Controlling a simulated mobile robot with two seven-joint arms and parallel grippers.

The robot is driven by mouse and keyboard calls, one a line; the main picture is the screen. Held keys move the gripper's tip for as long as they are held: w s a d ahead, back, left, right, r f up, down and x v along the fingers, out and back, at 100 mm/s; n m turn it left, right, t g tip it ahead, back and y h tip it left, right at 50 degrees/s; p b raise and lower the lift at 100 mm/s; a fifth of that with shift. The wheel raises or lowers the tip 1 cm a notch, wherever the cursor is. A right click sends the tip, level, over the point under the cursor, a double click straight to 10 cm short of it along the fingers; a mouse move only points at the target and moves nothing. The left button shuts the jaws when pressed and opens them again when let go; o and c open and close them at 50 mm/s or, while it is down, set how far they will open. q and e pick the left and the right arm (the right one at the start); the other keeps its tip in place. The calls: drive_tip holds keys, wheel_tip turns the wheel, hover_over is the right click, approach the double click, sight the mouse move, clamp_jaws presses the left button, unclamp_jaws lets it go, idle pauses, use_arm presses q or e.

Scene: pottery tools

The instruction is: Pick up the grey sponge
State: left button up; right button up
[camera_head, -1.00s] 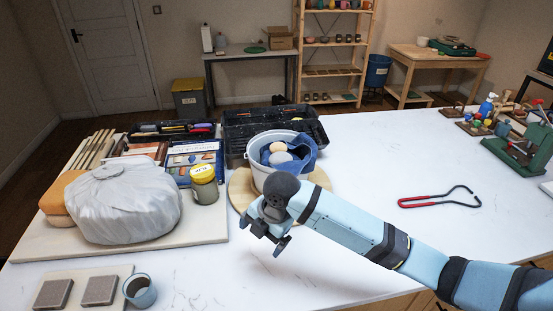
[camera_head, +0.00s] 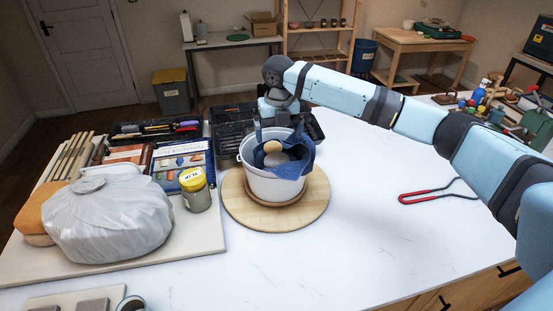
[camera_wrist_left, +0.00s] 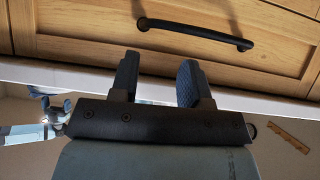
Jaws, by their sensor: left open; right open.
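A rounded grey piece, which looks like the grey sponge (camera_head: 279,160), lies in the white bucket (camera_head: 262,187). A small tan round piece (camera_head: 272,147) lies beside it, and a dark blue cloth (camera_head: 300,168) drapes over the bucket's right rim. My right gripper (camera_head: 277,128) is open and points down at the far side of the bucket's opening, over the contents, with nothing visibly held. My left gripper shows only in the left wrist view (camera_wrist_left: 158,68), open and empty, in front of a wooden drawer front.
The bucket stands on a round wooden board (camera_head: 236,212). Left of it are a yellow-lidded jar (camera_head: 195,191) and a wrapped grey bundle (camera_head: 108,222). A black toolbox (camera_head: 228,128) stands behind. A red-handled tool (camera_head: 420,196) lies right, with clear white tabletop in front.

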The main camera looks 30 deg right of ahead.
sight(277, 157)
wheel_tip(277, 157, down, 3)
drive_tip(key=shift+w+f, duration=0.15)
drive_tip(key=shift+f, duration=0.05)
drive_tip(key=f, duration=0.1)
drive_tip(key=f+p, duration=0.1)
drive_tip(key=f, duration=0.2)
drive_tip(key=shift+s+a+f+p, duration=0.25)
drive_tip(key=shift+a+f+p, duration=0.05)
drive_tip(key=shift+f+p, duration=0.05)
drive_tip(key=shift+f, duration=0.3)
drive_tip(key=c, duration=0.9)
drive_tip(key=shift+c, duration=0.3)
